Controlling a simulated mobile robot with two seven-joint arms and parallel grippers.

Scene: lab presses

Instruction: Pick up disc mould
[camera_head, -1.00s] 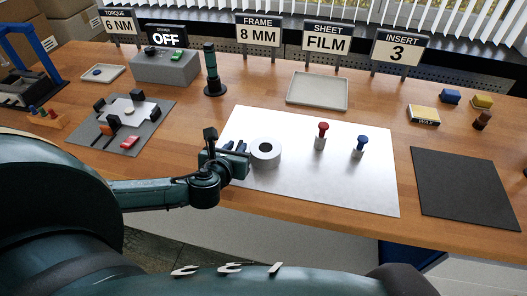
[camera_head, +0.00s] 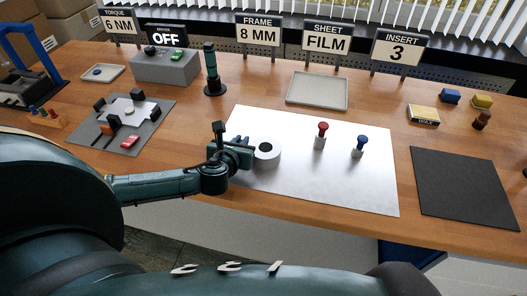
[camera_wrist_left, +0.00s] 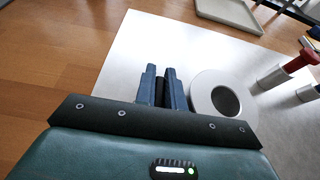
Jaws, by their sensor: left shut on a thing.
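The disc mould (camera_head: 266,151) looks like a pale grey ring with a dark round hole. It stands on the white sheet (camera_head: 330,185), near its left side. My left gripper (camera_head: 244,145) is at the mould's left side. In the left wrist view, its blue fingers (camera_wrist_left: 161,88) are closed on a narrow dark piece beside the ring (camera_wrist_left: 215,97). That piece looks like the mould's grip, but its join to the ring is hidden. The ring appears to rest on the sheet. My right gripper is out of view.
A red-topped plunger (camera_head: 321,136) and a blue-topped one (camera_head: 360,147) stand right of the mould. A shallow tray (camera_head: 318,104) lies behind. A dark mat (camera_head: 463,187) is at right, and a dark green post (camera_head: 212,72) stands back left. The sheet's front is clear.

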